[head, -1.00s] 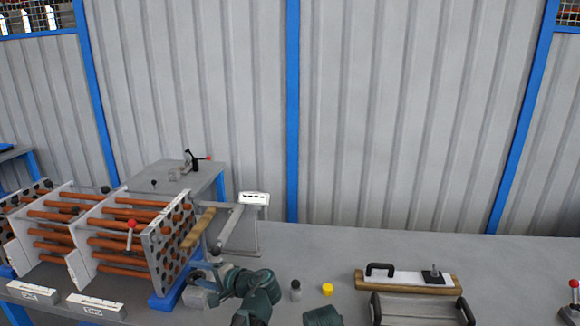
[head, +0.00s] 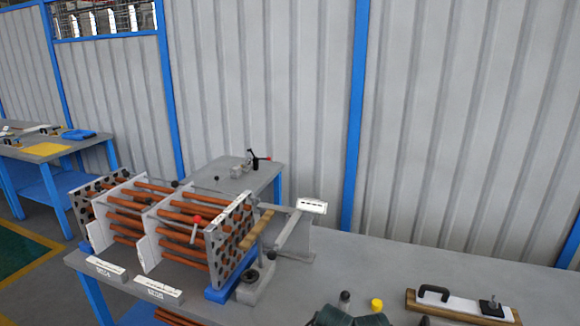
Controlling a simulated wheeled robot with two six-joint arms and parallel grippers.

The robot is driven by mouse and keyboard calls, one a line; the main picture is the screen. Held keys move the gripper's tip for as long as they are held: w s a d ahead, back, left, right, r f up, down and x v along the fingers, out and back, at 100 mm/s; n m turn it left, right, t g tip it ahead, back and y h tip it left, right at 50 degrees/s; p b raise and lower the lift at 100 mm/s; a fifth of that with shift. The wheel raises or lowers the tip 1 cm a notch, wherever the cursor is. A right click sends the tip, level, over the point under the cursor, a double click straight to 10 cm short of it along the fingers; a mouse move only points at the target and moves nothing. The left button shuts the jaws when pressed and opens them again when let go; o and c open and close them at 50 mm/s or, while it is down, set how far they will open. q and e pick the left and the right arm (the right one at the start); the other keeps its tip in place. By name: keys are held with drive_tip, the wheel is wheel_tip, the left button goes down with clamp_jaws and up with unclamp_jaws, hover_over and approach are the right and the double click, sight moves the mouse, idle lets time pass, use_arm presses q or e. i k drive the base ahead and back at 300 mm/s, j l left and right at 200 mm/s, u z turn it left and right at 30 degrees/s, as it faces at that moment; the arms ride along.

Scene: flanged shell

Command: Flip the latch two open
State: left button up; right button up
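The tube bundle (head: 180,222) of copper-coloured rods with pale plates lies on the left of the bench. A lever with a red ball knob (head: 196,219) stands upright against its front side, near the right end plate. Two white label blocks (head: 158,290) lie at the bench's front edge; their lettering is too small to read surely now. Another lever clamp with a red tip (head: 256,159) sits on the small rear table. I cannot tell which lever is latch two. Neither gripper is in view.
A grey block with black knobs (head: 258,288) stands at the bundle's right end, below a wooden bar (head: 257,230). A small bottle (head: 345,300), a yellow cap (head: 377,305) and a wooden board with handles (head: 455,307) are at the right.

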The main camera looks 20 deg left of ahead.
sight(147, 201)
drive_tip(key=u, duration=1.45)
